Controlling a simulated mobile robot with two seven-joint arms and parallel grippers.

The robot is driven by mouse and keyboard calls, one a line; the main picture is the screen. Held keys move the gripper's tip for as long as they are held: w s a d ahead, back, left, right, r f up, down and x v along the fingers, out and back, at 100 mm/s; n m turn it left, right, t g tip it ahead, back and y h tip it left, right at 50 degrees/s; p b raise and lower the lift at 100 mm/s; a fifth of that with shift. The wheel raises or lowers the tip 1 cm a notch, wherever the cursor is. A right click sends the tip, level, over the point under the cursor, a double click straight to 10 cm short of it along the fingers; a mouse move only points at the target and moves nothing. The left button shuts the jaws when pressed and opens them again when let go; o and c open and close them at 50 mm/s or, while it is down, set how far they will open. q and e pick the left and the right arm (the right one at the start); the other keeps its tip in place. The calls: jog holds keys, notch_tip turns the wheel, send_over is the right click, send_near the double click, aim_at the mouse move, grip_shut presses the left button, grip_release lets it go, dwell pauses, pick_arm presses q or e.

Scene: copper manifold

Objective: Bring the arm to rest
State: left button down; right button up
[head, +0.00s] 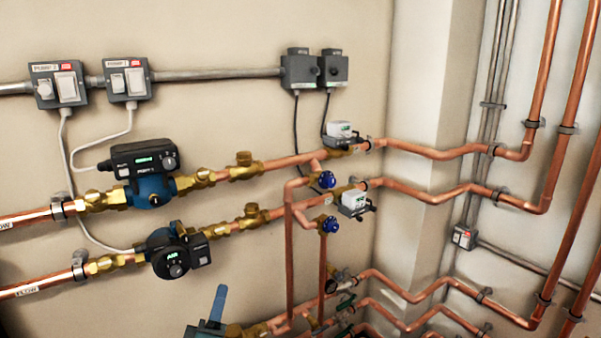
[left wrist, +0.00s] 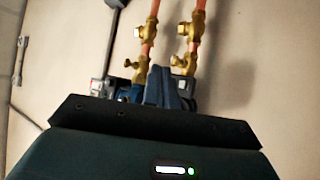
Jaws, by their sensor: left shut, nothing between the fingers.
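My left gripper (head: 219,293) shows at the bottom edge of the head view, its blue-grey fingers pointing up and together. In the left wrist view the fingers (left wrist: 170,88) are shut with nothing between them. The rest of my left arm is below the head view's edge. The gripper appears in front of the wall, below the lower pump (head: 172,252); whether it touches any pipe I cannot tell. My right gripper is in neither view.
The upper pump (head: 145,175) and copper pipes run along the wall. Blue valve handles (head: 327,180), white actuators (head: 354,202) and lower pipes (head: 400,292) stand to the right. Switch boxes (head: 57,84) hang above. The wall between the pumps and switches is mostly bare.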

pick_arm(q)
jog(key=s+f+m+g+p, duration=0.1)
jog(key=s+f+m+g, duration=0.5)
jog(key=s, duration=0.7)
jog(key=s+d+f+m+g+h+p, duration=0.1)
jog(key=s+f+m+g, duration=0.5)
jog(key=s+f+m, duration=0.4)
notch_tip(320, 180, down, 2)
jog(key=s, duration=0.2)
jog(key=shift+s+d, duration=0.25)
jog(key=shift+s, duration=0.1)
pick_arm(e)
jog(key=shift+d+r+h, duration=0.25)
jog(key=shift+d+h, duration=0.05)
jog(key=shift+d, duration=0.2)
pick_arm(q)
jog(key=shift+f, duration=0.1)
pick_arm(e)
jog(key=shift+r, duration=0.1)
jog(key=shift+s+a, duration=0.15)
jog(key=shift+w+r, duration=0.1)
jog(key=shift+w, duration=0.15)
